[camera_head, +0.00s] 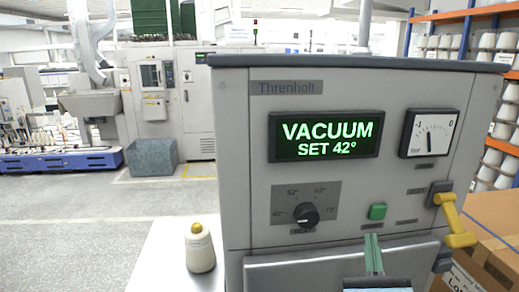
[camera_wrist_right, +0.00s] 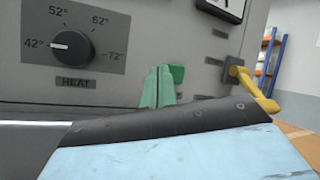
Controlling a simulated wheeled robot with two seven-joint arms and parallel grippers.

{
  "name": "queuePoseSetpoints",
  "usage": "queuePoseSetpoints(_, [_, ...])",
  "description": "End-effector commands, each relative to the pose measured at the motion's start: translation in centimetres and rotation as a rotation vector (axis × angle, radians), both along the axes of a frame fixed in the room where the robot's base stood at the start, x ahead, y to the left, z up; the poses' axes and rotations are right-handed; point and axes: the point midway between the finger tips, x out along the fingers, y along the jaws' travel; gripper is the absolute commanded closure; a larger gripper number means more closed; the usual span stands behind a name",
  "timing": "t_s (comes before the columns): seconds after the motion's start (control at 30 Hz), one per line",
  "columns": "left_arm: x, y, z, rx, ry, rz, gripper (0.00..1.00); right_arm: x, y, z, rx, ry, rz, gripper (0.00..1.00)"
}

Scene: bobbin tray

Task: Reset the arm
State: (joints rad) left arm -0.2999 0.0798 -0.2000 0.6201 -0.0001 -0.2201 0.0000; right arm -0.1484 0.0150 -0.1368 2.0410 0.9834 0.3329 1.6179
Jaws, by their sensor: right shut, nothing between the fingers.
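My right gripper (camera_head: 374,240) comes in from below in the head view, its green fingers shut together with nothing between them. It is in front of the grey machine (camera_head: 236,150), just below the green button (camera_head: 377,212). In the wrist view the fingertips (camera_wrist_right: 158,72) partly overlap the button (camera_wrist_right: 177,73); I cannot tell whether they touch it. The heat knob (camera_wrist_right: 72,47) has its white mark toward 42°. The display (camera_head: 325,135) reads "VACUUM SET 42°". The yellow lever (camera_head: 454,222) hangs at the panel's right. My left gripper is not in view.
A pressure gauge (camera_head: 428,133) is at the panel's upper right. A cream cone with a yellow top (camera_head: 199,248) stands on the white table (camera_head: 158,262) at left. Cardboard boxes (camera_head: 492,215) and a shelf of cones (camera_head: 488,42) are at right. Open floor (camera_head: 80,215) lies at left.

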Motion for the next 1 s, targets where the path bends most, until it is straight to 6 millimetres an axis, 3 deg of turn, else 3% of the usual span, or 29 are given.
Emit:
queuePoseSetpoints(0.1, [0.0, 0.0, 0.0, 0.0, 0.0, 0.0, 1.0, -0.9, 3.9, -2.0, -0.416, 0.14, 0.062, 1.0])
queuePoseSetpoints(0.2, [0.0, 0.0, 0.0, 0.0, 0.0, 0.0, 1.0, -2.1, 6.6, -4.6, -0.772, 0.239, 0.117, 1.0])
queuePoseSetpoints(0.4, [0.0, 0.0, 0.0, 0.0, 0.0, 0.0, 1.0, -6.3, 9.2, -11.6, -1.478, 0.396, 0.271, 1.0])
queuePoseSetpoints(0.6, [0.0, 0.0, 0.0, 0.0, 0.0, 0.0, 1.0, -12.5, 7.6, -18.2, -2.108, 0.49, 0.52, 1.0])
queuePoseSetpoints(0.7, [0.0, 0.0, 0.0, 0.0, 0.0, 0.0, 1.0, -15.5, 6.2, -20.3, -2.327, 0.513, 0.66, 1.0])
queuePoseSetpoints(1.0, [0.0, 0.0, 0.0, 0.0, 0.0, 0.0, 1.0, -23.0, 1.6, -23.0, -2.723, 0.518, 1.085, 1.0])
